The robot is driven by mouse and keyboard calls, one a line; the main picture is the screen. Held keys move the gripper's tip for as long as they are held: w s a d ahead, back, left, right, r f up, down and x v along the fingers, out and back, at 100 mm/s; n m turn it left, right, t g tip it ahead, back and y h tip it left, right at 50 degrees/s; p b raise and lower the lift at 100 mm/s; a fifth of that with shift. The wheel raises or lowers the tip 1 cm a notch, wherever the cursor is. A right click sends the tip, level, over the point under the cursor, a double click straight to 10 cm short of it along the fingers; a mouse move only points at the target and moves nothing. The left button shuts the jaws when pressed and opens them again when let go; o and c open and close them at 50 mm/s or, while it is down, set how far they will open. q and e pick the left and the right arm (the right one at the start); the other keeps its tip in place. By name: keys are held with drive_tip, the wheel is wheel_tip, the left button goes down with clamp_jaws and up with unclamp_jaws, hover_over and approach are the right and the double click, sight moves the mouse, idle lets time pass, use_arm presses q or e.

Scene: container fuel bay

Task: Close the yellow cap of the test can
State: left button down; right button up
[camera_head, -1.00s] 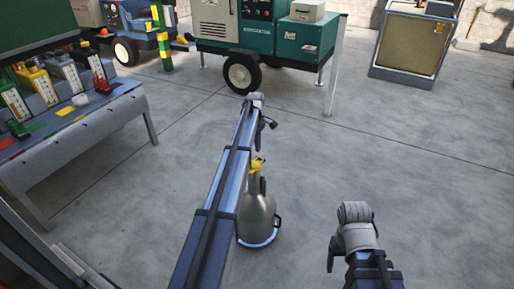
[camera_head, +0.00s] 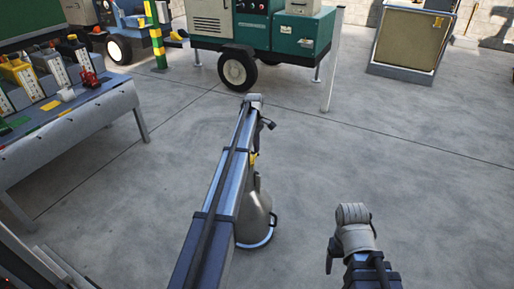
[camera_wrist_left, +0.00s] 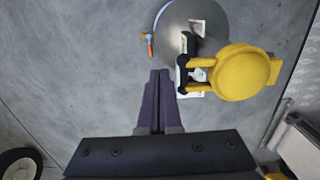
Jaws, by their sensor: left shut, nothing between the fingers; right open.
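The test can (camera_head: 257,212) is a grey metal can with a conical top, standing on the floor partly behind my left arm. Its yellow cap (camera_head: 253,159) is mostly hidden by that arm. In the left wrist view the yellow cap (camera_wrist_left: 243,72) is large and close, right of the fingertips, joined by yellow bars to a dark hinge piece; the can's round body (camera_wrist_left: 178,22) shows beyond. My left gripper (camera_wrist_left: 160,75) is shut and empty, left of the cap and apart from it. My right gripper (camera_head: 331,256) is open, to the right of the can; its fingers are barely visible.
A tan box unit (camera_head: 412,38) stands at the back right. The floor around the can is clear.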

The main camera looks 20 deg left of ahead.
drive_tip(key=shift+f, duration=0.25)
drive_tip(key=shift+r, duration=0.2)
idle(0.4)
drive_tip(key=shift+r+p, duration=0.65)
drive_tip(key=shift+p, duration=0.05)
